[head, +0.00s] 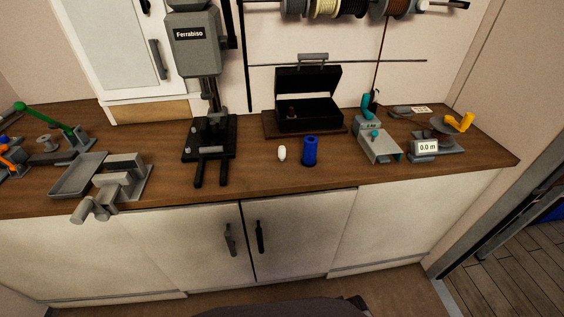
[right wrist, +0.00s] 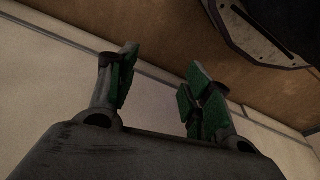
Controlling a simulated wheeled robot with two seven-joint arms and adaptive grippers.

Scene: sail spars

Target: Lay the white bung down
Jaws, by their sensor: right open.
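The white bung (head: 282,153) is a small rounded piece on the wooden counter in the head view, just left of a blue cylinder. It looks upright. My right gripper (right wrist: 160,85) shows in the right wrist view, open, with green pads apart and nothing between them. It faces pale panels and a brown floor area, and the bung is not in that view. Neither gripper shows in the head view.
The blue cylinder (head: 310,151) stands close to the bung's right. An open black case (head: 309,118) lies behind. A black press stand (head: 209,140) is to the left, and a teal-and-grey device (head: 380,146) is to the right. The counter's front strip (head: 270,177) is clear.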

